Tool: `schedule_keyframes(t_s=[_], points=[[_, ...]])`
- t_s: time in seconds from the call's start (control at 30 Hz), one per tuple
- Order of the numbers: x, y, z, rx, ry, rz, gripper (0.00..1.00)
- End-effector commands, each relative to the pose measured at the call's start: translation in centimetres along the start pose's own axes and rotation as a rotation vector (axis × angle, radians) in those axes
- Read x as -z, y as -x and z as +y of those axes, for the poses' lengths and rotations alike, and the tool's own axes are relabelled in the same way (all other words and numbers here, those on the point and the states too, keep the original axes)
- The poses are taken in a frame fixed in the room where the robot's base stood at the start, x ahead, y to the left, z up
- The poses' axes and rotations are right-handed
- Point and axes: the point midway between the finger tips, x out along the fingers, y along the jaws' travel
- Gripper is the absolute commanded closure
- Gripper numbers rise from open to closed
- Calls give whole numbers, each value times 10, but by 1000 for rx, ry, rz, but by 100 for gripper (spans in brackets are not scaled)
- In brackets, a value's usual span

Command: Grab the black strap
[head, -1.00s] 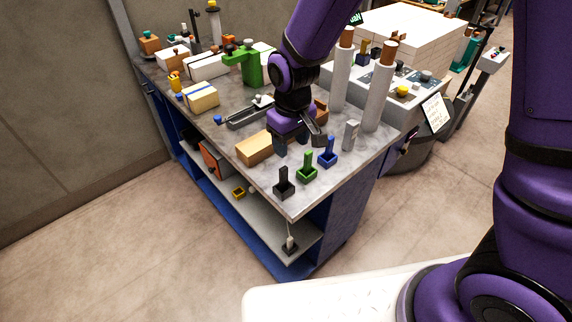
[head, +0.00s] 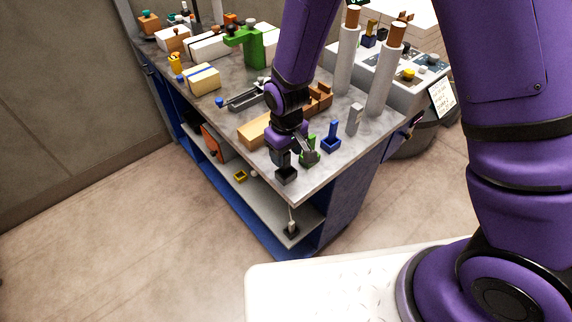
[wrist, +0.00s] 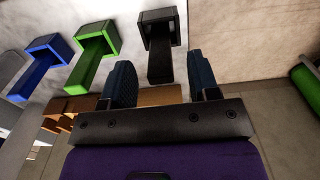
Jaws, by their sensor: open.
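The black strap (head: 287,176) stands near the front corner of the grey bench top, with a square base and an upright tab. In the wrist view the black strap (wrist: 160,28) shows its square end at the top and its tab pointing down towards the space between my fingers. My gripper (head: 287,155) is right above and behind it in the head view, hiding most of the tab. In the wrist view my gripper (wrist: 160,75) is open, with one blue-grey finger on each side of the tab's line and nothing held. Whether the tab is between the fingers in depth I cannot tell.
A green strap (head: 309,157) stands close beside my gripper, with a blue strap (head: 331,142) and a grey upright piece (head: 354,120) further right. A tan block (head: 254,132) lies behind left. Tall white rolls (head: 384,75) stand at the right edge.

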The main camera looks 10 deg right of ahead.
Motion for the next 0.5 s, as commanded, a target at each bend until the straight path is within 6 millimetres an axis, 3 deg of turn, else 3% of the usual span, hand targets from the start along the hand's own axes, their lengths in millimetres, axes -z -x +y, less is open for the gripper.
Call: schedule_keyframes(t_s=[0.2,0.5], points=[[0,-22,-1,0,-1,-2,45],[1,-25,-1,0,0,1,45]])
